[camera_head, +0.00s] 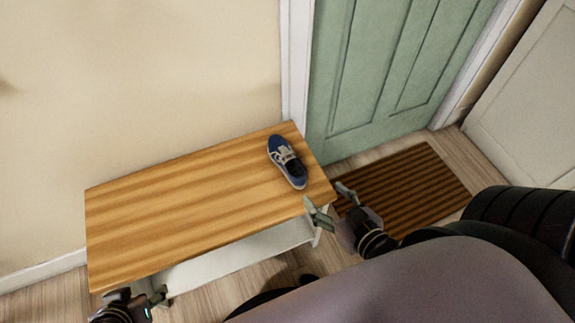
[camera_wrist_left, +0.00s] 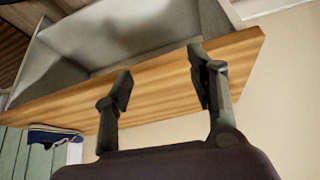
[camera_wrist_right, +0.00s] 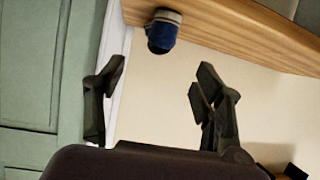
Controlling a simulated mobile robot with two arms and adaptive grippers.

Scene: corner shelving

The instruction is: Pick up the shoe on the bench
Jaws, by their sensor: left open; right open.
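A blue shoe with white laces and a pale sole (camera_head: 288,162) lies on the wooden bench top (camera_head: 190,205), near its right end. It also shows in the left wrist view (camera_wrist_left: 52,135) at the left edge and in the right wrist view (camera_wrist_right: 163,32) near the top. My right gripper (camera_head: 330,202) is open and empty by the bench's front right corner, apart from the shoe. My left gripper (camera_head: 145,298) is open and empty at the bench's front left, far from the shoe. Its fingers also show open in the left wrist view (camera_wrist_left: 160,85).
A green door (camera_head: 385,70) stands behind and right of the bench. A brown striped mat (camera_head: 410,190) lies on the floor before it. A beige wall (camera_head: 140,90) backs the bench. The bench top left of the shoe is clear.

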